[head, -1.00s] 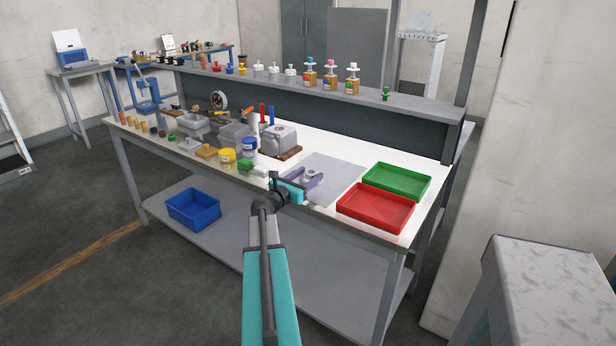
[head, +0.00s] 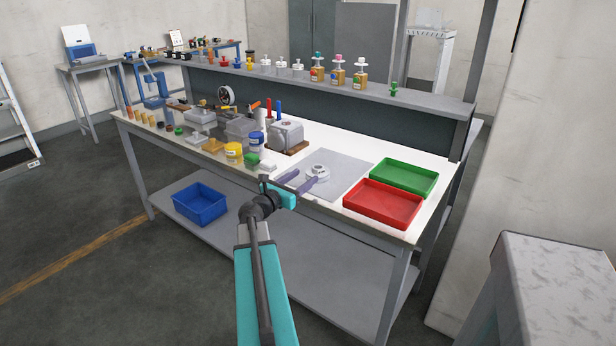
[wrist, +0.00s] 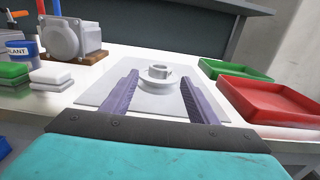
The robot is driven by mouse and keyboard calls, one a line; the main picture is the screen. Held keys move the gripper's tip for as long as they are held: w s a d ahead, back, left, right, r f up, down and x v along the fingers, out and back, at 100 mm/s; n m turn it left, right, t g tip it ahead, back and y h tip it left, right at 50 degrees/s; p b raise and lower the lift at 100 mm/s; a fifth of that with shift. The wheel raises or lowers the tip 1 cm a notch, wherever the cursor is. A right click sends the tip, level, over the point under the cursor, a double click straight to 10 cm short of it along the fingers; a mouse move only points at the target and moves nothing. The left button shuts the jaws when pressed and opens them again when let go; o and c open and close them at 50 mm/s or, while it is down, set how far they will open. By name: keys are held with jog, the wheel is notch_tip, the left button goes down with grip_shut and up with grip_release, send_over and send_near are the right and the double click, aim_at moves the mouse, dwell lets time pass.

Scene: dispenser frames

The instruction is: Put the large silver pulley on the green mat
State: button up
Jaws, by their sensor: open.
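The large silver pulley (head: 319,170) is a pale, stepped round part with a hollow hub. It lies flat on a grey mat (head: 345,182) on the bench, and it also shows in the wrist view (wrist: 159,82). No green mat is visible; the mat under the pulley looks grey. My gripper (head: 303,180) is open and empty at the mat's front edge, with purple fingers. In the wrist view the pulley sits ahead of and between the fingertips, and the fingers look clear of it.
A green tray (head: 404,175) and a red tray (head: 383,205) stand right of the mat. Left are a motor-like grey housing (head: 287,135), a blue-lidded jar (head: 257,142) and a green block (head: 252,159). A raised shelf (head: 330,84) runs behind.

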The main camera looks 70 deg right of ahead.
jog(key=shift+v, duration=2.25)
jog(key=w+a+f+m+t+y, duration=0.1)
jog(key=w+a+f+m+y, duration=0.3)
jog(key=a+f, duration=0.65)
jog(key=w+a+f+m+t+y, duration=0.1)
jog(key=w+a+f+t+y, duration=0.1)
jog(key=w+a+f, duration=0.9)
jog(key=s+a+f+m+y, duration=0.2)
jog(key=a+f, duration=0.6)
jog(key=f, duration=0.1)
jog(key=s+a+f+m+y, duration=0.2)
jog(key=a+f+y, duration=0.1)
jog(key=a+f, duration=0.55)
jog(key=s+a+f+m+g+y, duration=0.1)
jog(key=s+a+f, duration=0.3)
jog(key=a, duration=0.6)
jog(key=s+a+f+m+g+y, duration=0.1)
jog(key=s+a+f+m+y, duration=0.2)
jog(key=a, duration=0.7)
jog(key=s+a+f+m+g+y, duration=0.1)
jog(key=s+a+f+m+y, duration=0.1)
jog(key=s+a+f, duration=0.4)
jog(key=s+a, duration=0.1)
jog(key=a, duration=0.3)
jog(key=shift+s+a+g, duration=0.2)
jog(key=shift+a+g, duration=0.1)
jog(key=shift+g, duration=0.1)
jog(key=shift+f, duration=0.15)
